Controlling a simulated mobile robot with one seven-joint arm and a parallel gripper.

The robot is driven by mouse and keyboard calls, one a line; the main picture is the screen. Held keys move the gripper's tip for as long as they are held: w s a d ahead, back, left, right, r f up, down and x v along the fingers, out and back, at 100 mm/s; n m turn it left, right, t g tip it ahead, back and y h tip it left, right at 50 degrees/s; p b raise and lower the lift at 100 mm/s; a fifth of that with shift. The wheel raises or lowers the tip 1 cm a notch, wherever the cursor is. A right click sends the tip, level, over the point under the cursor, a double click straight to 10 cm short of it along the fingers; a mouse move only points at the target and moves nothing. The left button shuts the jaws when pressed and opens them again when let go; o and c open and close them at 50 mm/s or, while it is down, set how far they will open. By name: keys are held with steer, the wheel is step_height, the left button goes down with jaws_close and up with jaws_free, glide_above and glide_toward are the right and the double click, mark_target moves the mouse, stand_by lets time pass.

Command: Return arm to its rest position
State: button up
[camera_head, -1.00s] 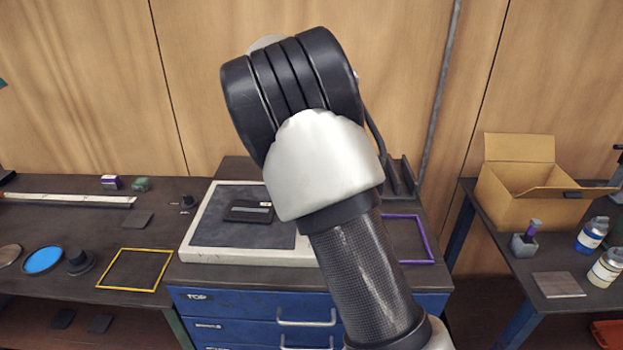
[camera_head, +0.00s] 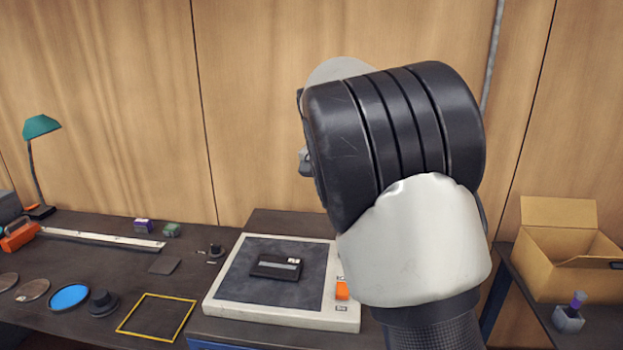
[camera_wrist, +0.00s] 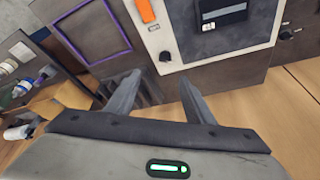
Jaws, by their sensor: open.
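My arm's dark ribbed joint and white link fill the right-centre of the head view, in front of the wood wall and bench. My gripper (camera_wrist: 160,92) shows in the wrist view with its two grey fingers spread apart and nothing between them. It is above the bench top, apart from the white-framed panel (camera_wrist: 168,62), which lies beyond the fingertips. In the head view the gripper itself is hidden behind my arm.
The white-framed panel (camera_head: 212,296) carries a dark device (camera_head: 277,266) and an orange block (camera_head: 342,289). A yellow frame (camera_head: 126,324) lies to its left. An open cardboard box (camera_head: 545,270) stands at right. A purple frame (camera_wrist: 127,45) shows in the wrist view.

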steer(key=s+d+r+n+t+y, duration=0.1)
steer(key=s+d+r+n+y, duration=0.15)
steer(key=s, duration=0.95)
steer(key=s+d+r+n+t+y, duration=0.1)
steer(key=s+r+n, duration=0.15)
steer(key=s, duration=1.05)
steer(key=s+f+n+h, duration=0.1)
steer(key=s+f+n, duration=0.2)
steer(key=s, duration=0.6)
steer(key=shift+f, duration=0.8)
